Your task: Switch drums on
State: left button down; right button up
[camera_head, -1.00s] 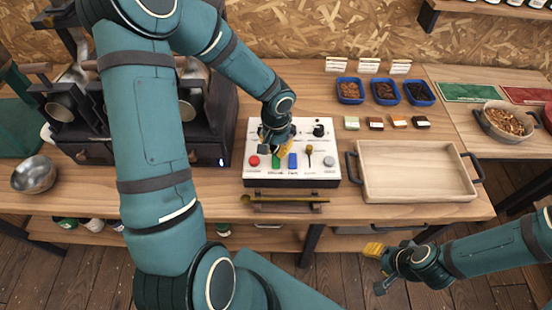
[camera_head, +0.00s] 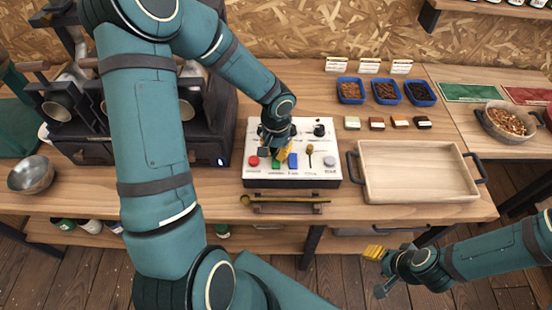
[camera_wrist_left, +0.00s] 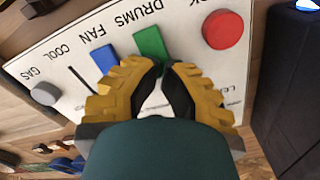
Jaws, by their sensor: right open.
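A white control panel (camera_head: 325,170) lies on the wooden bench. It also shows upside down in the left wrist view (camera_wrist_left: 190,22). Its green switch (camera_wrist_left: 150,43) sits by the DRUMS label, between the blue switch (camera_wrist_left: 104,58) by FAN and a red button (camera_wrist_left: 222,30). My left gripper (camera_head: 280,157) is low over the panel; in the left wrist view its yellow fingertips (camera_wrist_left: 163,70) come together at the near end of the green switch. Whether they touch it, I cannot tell. My right gripper (camera_head: 375,270) is open and empty, in front of the bench.
A grey knob (camera_wrist_left: 45,93) is on the panel's GAS end. A brass-coloured rod (camera_head: 285,199) lies in front of the panel. A wooden tray (camera_head: 416,196) stands to its right, a dark machine (camera_head: 210,130) to its left. Blue sample dishes (camera_head: 386,92) are behind.

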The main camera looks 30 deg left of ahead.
pick_arm(q)
jog(key=shift+f+b, duration=0.45)
jog(key=shift+f, duration=0.05)
dwell(0.3)
jog(key=shift+r+p, duration=2.55)
jog(key=shift+r, duration=1)
jog(key=shift+s+f, duration=0.1)
